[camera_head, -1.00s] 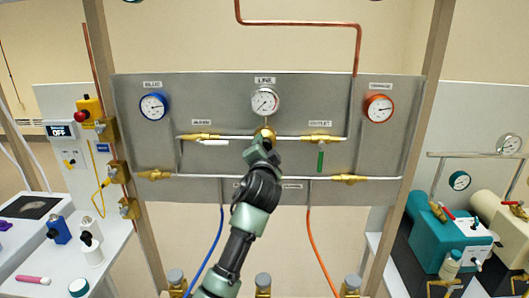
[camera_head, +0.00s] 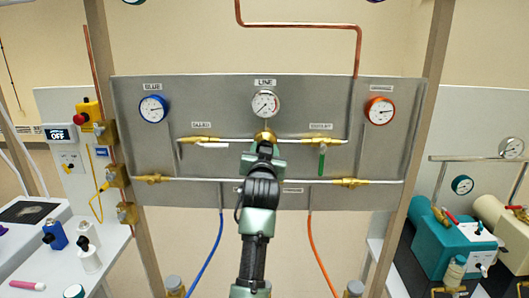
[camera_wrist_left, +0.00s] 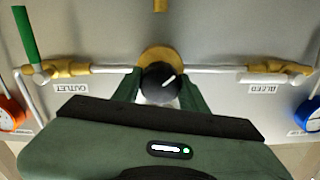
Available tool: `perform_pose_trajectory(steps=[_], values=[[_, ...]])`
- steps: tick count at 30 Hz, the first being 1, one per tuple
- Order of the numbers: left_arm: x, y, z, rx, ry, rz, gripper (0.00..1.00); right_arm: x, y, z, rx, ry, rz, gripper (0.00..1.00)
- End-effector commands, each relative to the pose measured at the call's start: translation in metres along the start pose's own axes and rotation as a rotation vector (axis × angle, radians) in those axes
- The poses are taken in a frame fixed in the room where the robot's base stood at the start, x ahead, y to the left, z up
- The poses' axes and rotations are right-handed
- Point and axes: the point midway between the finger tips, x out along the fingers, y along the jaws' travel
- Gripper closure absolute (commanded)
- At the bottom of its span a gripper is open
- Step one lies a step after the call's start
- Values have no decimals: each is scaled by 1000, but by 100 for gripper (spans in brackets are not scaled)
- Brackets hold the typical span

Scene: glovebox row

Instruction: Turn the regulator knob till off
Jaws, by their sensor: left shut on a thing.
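The regulator knob (camera_wrist_left: 161,84) is black with a white pointer mark and sits in front of a round brass body in the left wrist view. In that view the pointer slants up and to the right. My left gripper (camera_wrist_left: 160,90) is shut on the knob, with one green finger on each side. In the head view my left gripper (camera_head: 264,149) is at the brass regulator body (camera_head: 265,135) and hides the knob. The white line gauge (camera_head: 265,104) is just above it. My right gripper is not in view.
Blue and orange hoses run below.

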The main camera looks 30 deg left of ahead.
Motion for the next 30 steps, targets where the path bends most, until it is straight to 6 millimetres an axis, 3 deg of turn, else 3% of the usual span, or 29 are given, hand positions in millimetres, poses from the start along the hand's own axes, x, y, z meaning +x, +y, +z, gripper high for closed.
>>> perform_pose_trajectory(steps=[20,21,23,30], values=[[0,2,6,-70,-14,3,98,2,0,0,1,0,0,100],[0,2,6,-70,-14,3,55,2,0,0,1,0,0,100],[0,2,6,-69,-13,3,38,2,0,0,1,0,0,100],[0,1,3,-69,-7,1,36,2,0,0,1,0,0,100]])
